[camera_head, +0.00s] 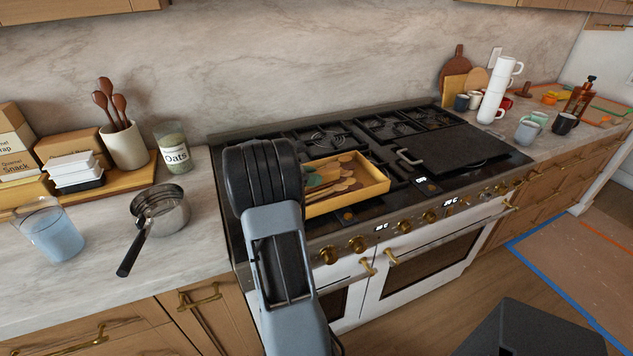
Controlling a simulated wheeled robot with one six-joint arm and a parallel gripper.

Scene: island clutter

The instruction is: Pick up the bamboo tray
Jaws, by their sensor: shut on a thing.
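The bamboo tray (350,198) is a shallow, light yellow-brown rectangular box with several wooden utensils (338,178) in it. It is over the front left part of the stove top, just right of my arm's dark wrist. My gripper (300,186) is at the tray's left end and shut on it. The fingers and the tray's left end are mostly hidden behind my wrist. I cannot tell whether the tray's underside touches the stove.
A black griddle plate (455,150) with a handle lies right of the tray. A saucepan (160,210), a blue glass (52,232) and an oats jar (173,150) stand on the left counter. Stacked white mugs (494,95) stand at the right. Stove knobs (357,244) line the front edge.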

